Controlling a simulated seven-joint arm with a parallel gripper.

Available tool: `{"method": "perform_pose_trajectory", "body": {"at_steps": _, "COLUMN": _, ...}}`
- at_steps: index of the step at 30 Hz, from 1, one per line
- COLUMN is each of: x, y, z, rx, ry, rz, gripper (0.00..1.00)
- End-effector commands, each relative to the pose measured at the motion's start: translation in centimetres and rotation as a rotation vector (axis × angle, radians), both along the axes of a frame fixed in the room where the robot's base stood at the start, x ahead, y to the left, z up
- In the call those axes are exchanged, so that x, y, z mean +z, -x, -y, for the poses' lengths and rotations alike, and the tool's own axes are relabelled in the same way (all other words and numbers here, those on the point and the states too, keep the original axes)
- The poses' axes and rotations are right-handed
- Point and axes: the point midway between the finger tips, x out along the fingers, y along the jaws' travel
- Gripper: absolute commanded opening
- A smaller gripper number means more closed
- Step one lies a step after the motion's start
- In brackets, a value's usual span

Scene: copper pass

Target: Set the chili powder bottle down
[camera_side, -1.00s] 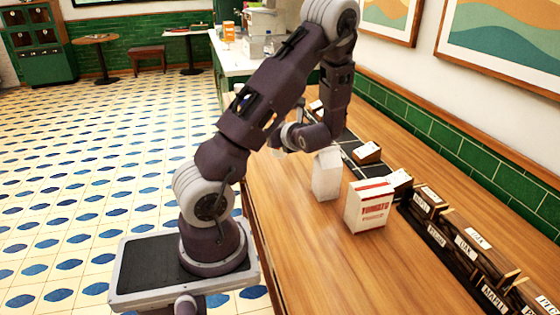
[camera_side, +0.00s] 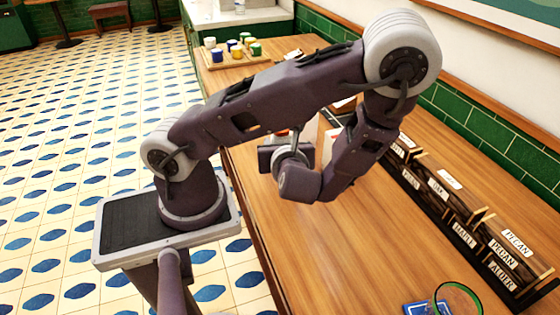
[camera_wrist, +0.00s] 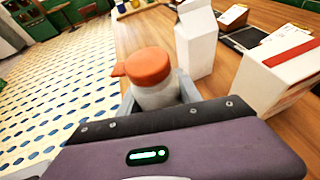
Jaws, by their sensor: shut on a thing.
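The chili powder bottle (camera_wrist: 155,96) has an orange cap and a pale body. In the wrist view it stands upright between the fingers of my gripper (camera_wrist: 158,92), which is shut on it. My gripper's lower part and the bottle's base are hidden in that view. In the side view my gripper (camera_side: 288,153) is over the left part of the wooden counter (camera_side: 262,205), and the arm hides most of the bottle. I cannot tell whether the bottle's base touches the counter.
A white carton (camera_wrist: 197,45) and a white box with a red band (camera_wrist: 281,78) stand right of the bottle. Labelled wooden bins (camera_side: 455,205) line the wall. A tray of jars (camera_side: 222,61) is at the far end.

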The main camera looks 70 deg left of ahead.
Motion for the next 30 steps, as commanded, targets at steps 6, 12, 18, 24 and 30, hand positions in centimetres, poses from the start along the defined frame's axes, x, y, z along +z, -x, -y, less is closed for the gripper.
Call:
{"method": "perform_pose_trajectory", "body": {"at_steps": 6, "x": -3.7, "y": 0.0, "z": 0.0, "rx": -0.002, "ry": -0.001, "rz": -0.004, "gripper": 0.0}}
{"method": "perform_pose_trajectory", "body": {"at_steps": 12, "x": -4.0, "y": 0.0, "z": 0.0, "rx": 0.0, "ry": 0.002, "rz": 0.0, "gripper": 0.0}}
{"method": "perform_pose_trajectory", "body": {"at_steps": 18, "x": -4.3, "y": 0.0, "z": 0.0, "rx": 0.0, "ry": 0.002, "rz": 0.0, "gripper": 0.47}}
{"method": "perform_pose_trajectory", "body": {"at_steps": 24, "x": -4.3, "y": 0.0, "z": 0.0, "rx": 0.0, "ry": 0.002, "rz": 0.0, "gripper": 0.63}}
{"method": "perform_pose_trajectory", "body": {"at_steps": 30, "x": -4.1, "y": 0.0, "z": 0.0, "rx": 0.0, "ry": 0.002, "rz": 0.0, "gripper": 0.63}}
